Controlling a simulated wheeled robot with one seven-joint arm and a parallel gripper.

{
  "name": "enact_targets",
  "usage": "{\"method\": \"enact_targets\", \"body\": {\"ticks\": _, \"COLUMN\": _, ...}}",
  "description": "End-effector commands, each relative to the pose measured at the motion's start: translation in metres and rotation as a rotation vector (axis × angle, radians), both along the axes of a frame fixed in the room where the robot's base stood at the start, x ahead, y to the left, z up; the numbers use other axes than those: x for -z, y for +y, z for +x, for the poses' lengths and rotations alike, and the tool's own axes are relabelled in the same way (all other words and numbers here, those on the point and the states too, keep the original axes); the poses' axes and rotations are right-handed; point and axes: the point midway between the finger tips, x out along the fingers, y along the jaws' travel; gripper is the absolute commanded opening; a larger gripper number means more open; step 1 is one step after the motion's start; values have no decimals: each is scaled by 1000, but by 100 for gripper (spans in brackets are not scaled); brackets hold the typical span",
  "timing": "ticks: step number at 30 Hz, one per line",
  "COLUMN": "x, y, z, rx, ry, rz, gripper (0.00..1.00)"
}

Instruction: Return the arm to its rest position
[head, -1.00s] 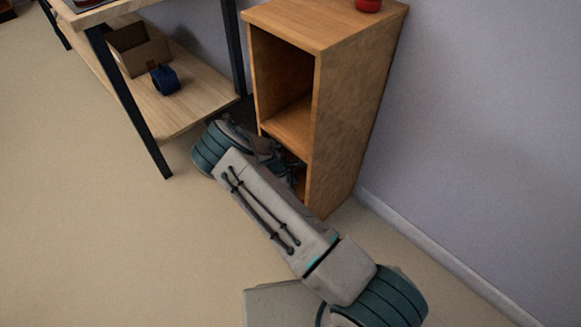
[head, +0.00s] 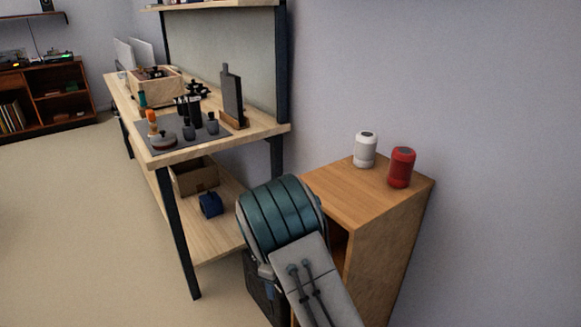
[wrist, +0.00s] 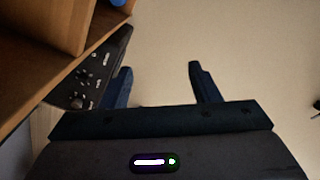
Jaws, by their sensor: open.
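In the head view my arm (head: 283,218) stands in front of the wooden cabinet (head: 392,245), and a teal joint covers part of it. In the wrist view my gripper (wrist: 160,74) is open, with bare floor showing between its two dark fingers. I see nothing held. A black panel with knobs (wrist: 92,72) lies just left of the left finger; I cannot tell whether they touch. The gripper does not show clearly in the head view.
A white speaker (head: 365,150) and a red speaker (head: 401,167) stand upright on the cabinet top. A wooden workbench (head: 262,131) with tools stands to the left, a cardboard box (head: 195,176) and blue object (head: 211,204) on its lower shelf. Floor at far left is clear.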

Motion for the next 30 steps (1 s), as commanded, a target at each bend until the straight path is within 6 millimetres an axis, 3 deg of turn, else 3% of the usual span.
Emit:
{"method": "enact_targets", "body": {"ticks": 1, "x": -41, "y": -6, "z": -3, "rx": 54, "ry": -10, "rz": 24, "gripper": 56}}
{"method": "enact_targets", "body": {"ticks": 9, "x": -175, "y": -38, "z": -33, "rx": 316, "ry": -45, "rz": 111, "gripper": 56}}
{"method": "enact_targets", "body": {"ticks": 20, "x": -322, "y": -84, "z": -92, "rx": 613, "ry": -103, "rz": 192, "gripper": 56}}
{"method": "enact_targets", "body": {"ticks": 24, "x": -371, "y": -112, "z": -127, "rx": 748, "ry": -128, "rz": 205, "gripper": 56}}
{"method": "enact_targets", "body": {"ticks": 30, "x": -424, "y": -152, "z": -184, "rx": 950, "ry": -172, "rz": 197, "gripper": 56}}
